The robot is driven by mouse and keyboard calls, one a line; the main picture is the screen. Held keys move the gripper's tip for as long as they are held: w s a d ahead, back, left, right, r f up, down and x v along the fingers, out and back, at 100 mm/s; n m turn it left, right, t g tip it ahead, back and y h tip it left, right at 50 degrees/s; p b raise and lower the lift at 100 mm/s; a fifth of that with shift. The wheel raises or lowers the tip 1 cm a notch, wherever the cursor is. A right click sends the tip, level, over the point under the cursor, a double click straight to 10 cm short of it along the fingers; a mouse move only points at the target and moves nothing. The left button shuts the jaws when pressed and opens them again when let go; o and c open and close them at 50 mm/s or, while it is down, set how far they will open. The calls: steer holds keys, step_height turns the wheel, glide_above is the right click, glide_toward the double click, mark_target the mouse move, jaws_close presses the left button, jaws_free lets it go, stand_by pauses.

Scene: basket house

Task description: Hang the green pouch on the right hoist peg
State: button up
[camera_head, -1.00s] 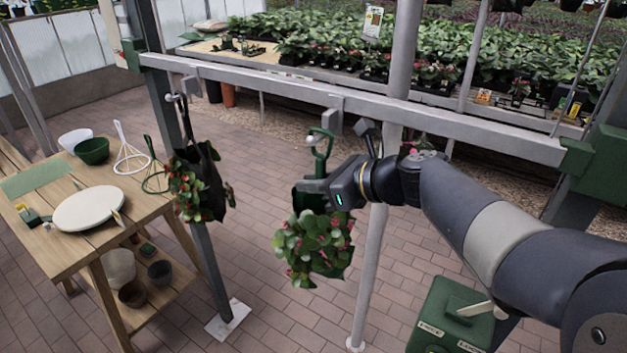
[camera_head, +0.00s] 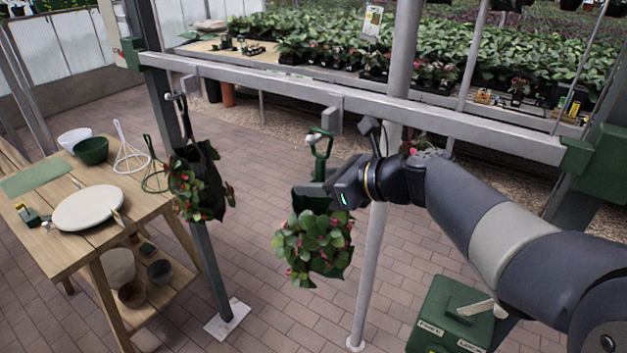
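The green pouch (camera_head: 313,240), filled with leafy plants and pink flowers, hangs upright below the hoist rail. Its green loop handle (camera_head: 320,147) rises to the right hoist peg (camera_head: 311,140), whose pale tip shows at the loop's left side. I cannot tell for sure whether the loop rests on the peg. My gripper (camera_head: 322,188) comes in from the right and appears shut on the pouch's neck below the loop. Its fingertips are partly hidden against the pouch. A dark pouch with red flowers (camera_head: 199,182) hangs on the left hoist peg (camera_head: 172,97).
The grey rail (camera_head: 260,84) runs across above the pouches. A pale post (camera_head: 372,270) stands just behind my gripper. A wooden table (camera_head: 72,252) with bowls and a round board is at left. A green box (camera_head: 450,315) stands below my arm.

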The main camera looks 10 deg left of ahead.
steer(key=b+v, duration=0.1)
steer(key=v, duration=0.9)
steer(key=p+x, duration=0.1)
steer(key=x, duration=1)
steer(key=shift+r, duration=0.1)
steer(key=shift+d+r+p, duration=0.1)
steer(key=shift+r+p, duration=0.4)
steer(key=shift+r, duration=0.15)
steer(key=shift+s, duration=0.15)
